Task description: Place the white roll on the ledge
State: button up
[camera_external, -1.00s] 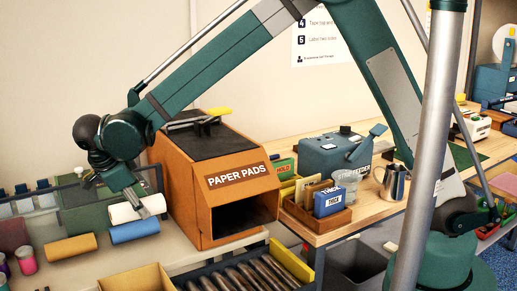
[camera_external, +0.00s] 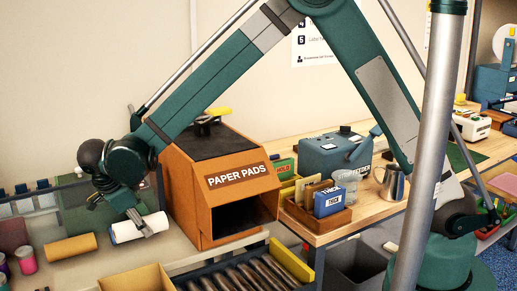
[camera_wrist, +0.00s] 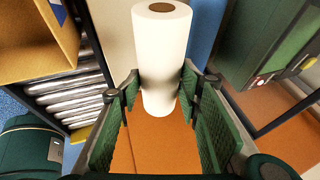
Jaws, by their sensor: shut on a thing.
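The white roll (camera_external: 126,231) is in my gripper (camera_external: 144,227) at the left of the external view, lying nearly level with its right end slightly higher. It is low over the pale surface (camera_external: 75,271); I cannot tell whether it touches anything below. In the wrist view the white roll (camera_wrist: 160,50) shows its brown core, and the green-padded fingers of my gripper (camera_wrist: 160,85) are on both sides of it. I cannot tell for certain which edge is the ledge.
A tan roll (camera_external: 70,248) lies left of the white roll. The orange PAPER PADS box (camera_external: 188,205) stands close on the right. A green machine (camera_external: 95,215) is behind. An open carton (camera_external: 135,279) and metal rollers (camera_external: 240,275) are in front.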

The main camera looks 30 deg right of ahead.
aim_at(136, 229)
jog(key=shift+f, duration=1.5)
jog(key=shift+f, duration=0.1)
jog(key=shift+f+b, duration=0.45)
jog(key=shift+f, duration=1.3)
jog(key=shift+f, duration=0.15)
jog(key=o, duration=1)
jog(key=p+v, duration=0.1)
jog(key=v, duration=1.1)
jog(key=shift+p, duration=0.4)
jog(key=shift+o, duration=0.2)
